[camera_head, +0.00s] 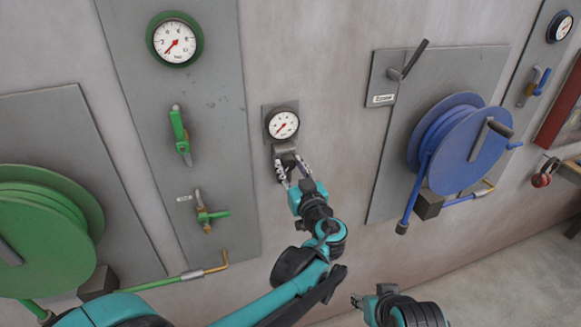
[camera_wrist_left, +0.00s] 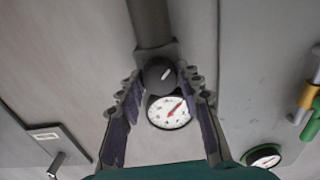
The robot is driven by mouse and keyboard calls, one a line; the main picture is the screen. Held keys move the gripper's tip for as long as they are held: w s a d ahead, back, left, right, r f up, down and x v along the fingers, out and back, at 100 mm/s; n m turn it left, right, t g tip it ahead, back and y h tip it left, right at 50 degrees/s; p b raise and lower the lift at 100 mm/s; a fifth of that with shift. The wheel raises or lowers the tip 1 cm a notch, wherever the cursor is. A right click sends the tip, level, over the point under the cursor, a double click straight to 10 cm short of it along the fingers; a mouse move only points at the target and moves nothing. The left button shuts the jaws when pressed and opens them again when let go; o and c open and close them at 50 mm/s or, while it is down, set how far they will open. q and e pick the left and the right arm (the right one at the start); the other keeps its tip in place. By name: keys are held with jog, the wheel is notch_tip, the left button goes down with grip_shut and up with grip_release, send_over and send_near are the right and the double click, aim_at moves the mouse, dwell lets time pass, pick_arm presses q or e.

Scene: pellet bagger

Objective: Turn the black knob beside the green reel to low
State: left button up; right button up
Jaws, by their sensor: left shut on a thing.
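The black knob (camera_head: 287,159) sits on a small grey wall plate under a white-faced gauge (camera_head: 283,124), to the right of the green reel (camera_head: 40,245). My left gripper (camera_head: 291,169) is shut on the knob, one finger on each side. In the left wrist view the knob (camera_wrist_left: 158,74) shows between the fingers (camera_wrist_left: 162,88), with a pale line on its face slanting up to the right. The gauge (camera_wrist_left: 168,113) with a red needle shows beside it. Any low marking is too small to read. My right gripper (camera_head: 357,300) is low in the head view, away from the knob.
A grey panel with a green-rimmed gauge (camera_head: 175,40), a green lever (camera_head: 180,135) and a green-handled valve (camera_head: 205,214) stands left of the knob. A blue reel (camera_head: 465,145) is on the right. Bare wall lies between the knob and the blue reel's panel.

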pick_arm(q)
jog(key=o, duration=1.2)
jog(key=shift+w, duration=0.1)
jog(key=shift+c, duration=0.2)
jog(key=v, duration=0.7)
jog(key=shift+s, duration=0.25)
